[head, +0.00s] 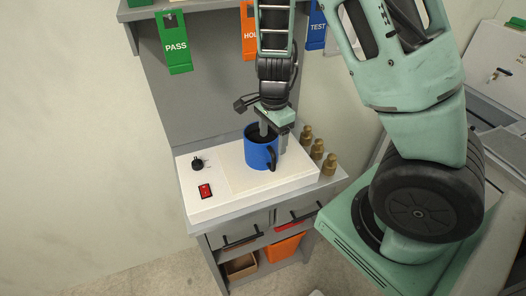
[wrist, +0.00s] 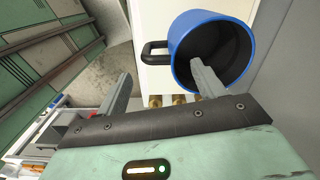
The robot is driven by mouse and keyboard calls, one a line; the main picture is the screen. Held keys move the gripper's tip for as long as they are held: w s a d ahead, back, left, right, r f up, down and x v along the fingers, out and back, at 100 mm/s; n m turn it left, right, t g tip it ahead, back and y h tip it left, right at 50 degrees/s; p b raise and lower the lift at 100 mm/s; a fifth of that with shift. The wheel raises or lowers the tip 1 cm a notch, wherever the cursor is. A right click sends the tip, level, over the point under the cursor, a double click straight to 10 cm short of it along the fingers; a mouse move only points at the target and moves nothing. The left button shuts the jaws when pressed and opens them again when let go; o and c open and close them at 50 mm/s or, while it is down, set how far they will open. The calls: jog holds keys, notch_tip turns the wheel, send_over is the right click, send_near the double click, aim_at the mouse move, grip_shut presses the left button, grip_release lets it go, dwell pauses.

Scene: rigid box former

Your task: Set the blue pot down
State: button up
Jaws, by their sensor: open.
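The blue pot (head: 260,152) stands upright on the white top of a hotplate-like unit (head: 215,195), on the small grey bench. Its black handle is on its right side in the head view. My gripper (head: 272,128) is directly above the pot, pointing down. In the wrist view the pot (wrist: 183,65) is at the upper right, with its dark inside showing. My gripper (wrist: 160,85) is open there. One finger reaches into the pot's mouth and the other is outside, on the handle side. I cannot tell whether either finger touches the wall.
Several brass weights (head: 317,149) stand right of the white unit. The unit has a black knob (head: 198,163) and a red switch (head: 205,191) at its left. A grey back panel (head: 205,100) rises behind, with hanging tags such as the green PASS tag (head: 174,45).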

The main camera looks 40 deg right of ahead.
aim_at(270, 166)
notch_tip(270, 166, down, 3)
jog(key=shift+f, duration=0.2)
jog(key=shift+s+a+f+b, duration=0.1)
jog(key=shift+a+f+b, duration=0.1)
jog(key=shift+f, duration=1.15)
jog(key=shift+s+a+f+b, duration=0.1)
jog(key=shift+a+f+b, duration=0.1)
jog(key=shift+f, duration=1.15)
jog(key=c, duration=1.3)
jog(key=shift+r, duration=0.15)
jog(key=shift+c, duration=0.8)
